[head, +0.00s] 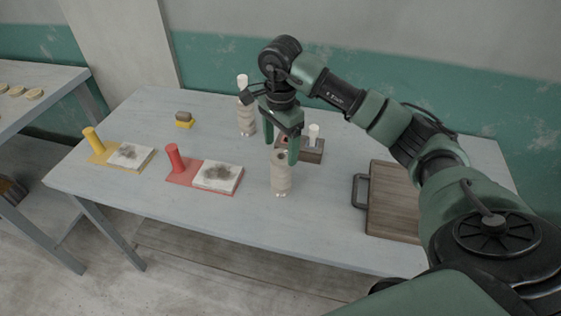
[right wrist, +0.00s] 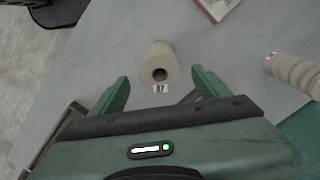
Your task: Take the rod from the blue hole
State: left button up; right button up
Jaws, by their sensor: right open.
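A small dark wooden block (head: 313,153) stands at the back right of the table. A pale rod (head: 314,132) stands upright at its right end, and a reddish spot shows at its left end. No blue hole can be made out; my gripper partly hides the block. My right gripper (head: 281,143) is open and empty, pointing down, left of the rod and apart from it. In the right wrist view its fingers (right wrist: 160,78) are spread on either side of a beige cylinder with a hole in its top (right wrist: 158,55). My left gripper is out of view.
The beige cylinder (head: 281,180) stands in front of the block. A ribbed beige vessel (head: 246,120) with a pale top stands behind left. A wooden board (head: 393,200) with a dark handle lies right. Red (head: 174,158) and yellow (head: 94,140) cylinders stand left beside smudged white tiles.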

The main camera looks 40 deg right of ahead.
aim_at(313, 131)
jog(key=z, duration=1.35)
